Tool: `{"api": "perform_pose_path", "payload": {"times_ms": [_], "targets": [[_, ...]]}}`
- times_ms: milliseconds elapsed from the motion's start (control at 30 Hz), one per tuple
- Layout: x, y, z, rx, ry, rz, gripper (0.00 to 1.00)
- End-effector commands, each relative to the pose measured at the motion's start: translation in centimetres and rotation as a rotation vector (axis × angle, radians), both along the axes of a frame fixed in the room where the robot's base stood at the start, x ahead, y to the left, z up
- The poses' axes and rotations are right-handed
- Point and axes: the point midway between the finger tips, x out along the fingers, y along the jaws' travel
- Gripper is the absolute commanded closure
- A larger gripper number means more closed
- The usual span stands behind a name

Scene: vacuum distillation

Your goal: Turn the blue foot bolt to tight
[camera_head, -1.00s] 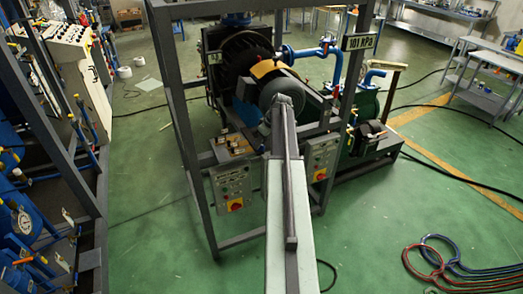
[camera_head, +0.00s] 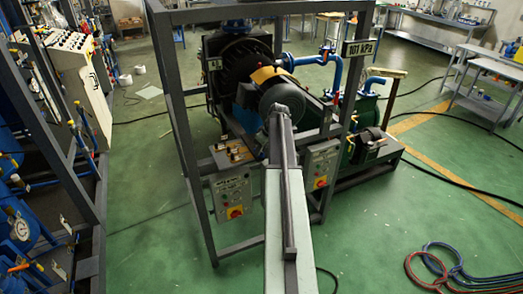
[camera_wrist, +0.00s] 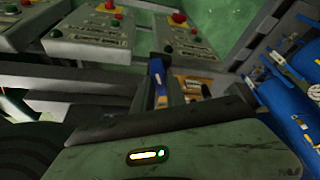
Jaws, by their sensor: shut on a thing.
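A narrow blue part (camera_wrist: 156,70), which looks like the blue foot bolt, stands in the middle of the wrist view. My gripper (camera_wrist: 161,97) shows only as a dark narrow shape against it and appears shut on it; the fingertips are dim and hard to separate. The bolt's seat is hidden. In the head view my arm reaches forward to the motor (camera_head: 284,93), and its end and the gripper are hidden there. Whether the bolt is tight cannot be told.
A dark green housing (camera_wrist: 220,150) with a small lit indicator fills the lower wrist view, very close. Control boxes (camera_head: 233,193) and (camera_head: 321,165) hang on the grey frame (camera_head: 176,110). Blue pipework (camera_wrist: 287,105) is at right. Hoses (camera_head: 450,268) lie on the open floor.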

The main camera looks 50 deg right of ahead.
Motion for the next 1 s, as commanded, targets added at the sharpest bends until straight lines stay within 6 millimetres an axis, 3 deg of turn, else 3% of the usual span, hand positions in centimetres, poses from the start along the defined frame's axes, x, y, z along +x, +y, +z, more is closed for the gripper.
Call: {"api": "perform_pose_path", "payload": {"times_ms": [1000], "targets": [[0.2, 0.4, 0.02, -0.003, -0.001, -0.917, 1.0]]}}
